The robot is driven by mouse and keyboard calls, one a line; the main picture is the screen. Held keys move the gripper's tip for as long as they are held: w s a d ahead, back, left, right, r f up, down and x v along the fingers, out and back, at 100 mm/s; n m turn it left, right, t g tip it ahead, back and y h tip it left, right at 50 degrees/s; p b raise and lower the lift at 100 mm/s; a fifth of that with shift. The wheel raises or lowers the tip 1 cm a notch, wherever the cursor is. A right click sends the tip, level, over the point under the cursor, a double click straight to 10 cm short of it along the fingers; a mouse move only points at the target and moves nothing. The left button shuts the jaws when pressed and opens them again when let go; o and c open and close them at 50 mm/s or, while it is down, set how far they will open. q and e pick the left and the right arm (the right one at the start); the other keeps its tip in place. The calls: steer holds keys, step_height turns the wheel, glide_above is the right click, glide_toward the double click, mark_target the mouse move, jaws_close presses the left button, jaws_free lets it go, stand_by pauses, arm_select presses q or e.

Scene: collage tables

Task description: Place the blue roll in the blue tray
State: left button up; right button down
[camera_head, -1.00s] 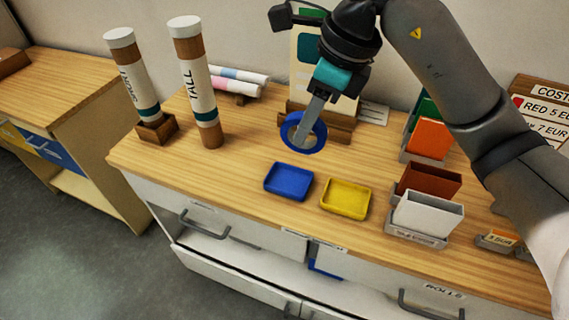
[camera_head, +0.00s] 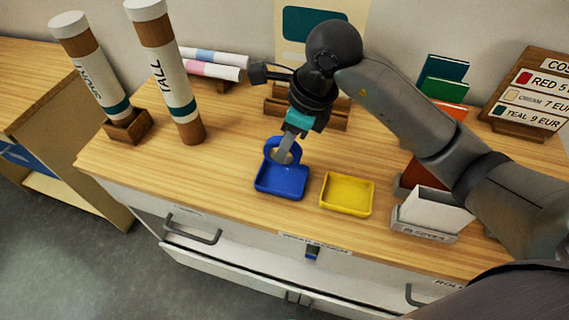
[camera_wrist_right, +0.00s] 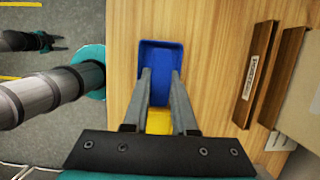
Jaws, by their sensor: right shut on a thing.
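The blue roll (camera_head: 270,150) is a ring standing roughly upright at the back edge of the blue tray (camera_head: 281,193). My right gripper (camera_head: 283,158) points down and is shut on the ring's band. The roll overlaps the tray's back rim in the head view; I cannot tell whether it touches the tray floor. In the right wrist view the tray (camera_wrist_right: 160,48) lies beyond my fingers (camera_wrist_right: 160,78), and I cannot make the roll out separately. My left gripper (camera_wrist_right: 50,42) seems to show small at the upper left there, its opening unclear.
A yellow tray (camera_head: 346,210) lies right of the blue one. Two tall tubes, one marked TALL (camera_head: 165,75), stand at the left. A white box (camera_head: 437,212) and coloured cards stand at the right. A wooden rack (camera_head: 335,121) is behind.

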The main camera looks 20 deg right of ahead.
mark_target(284, 164)
steer(key=shift+f+b, duration=0.3)
steer(key=shift+f, duration=2.7)
steer(key=shift+f, duration=0.1)
steer(key=c, duration=0.7)
jaws_free()
steer(key=p+v, duration=0.1)
steer(key=v, duration=1.1)
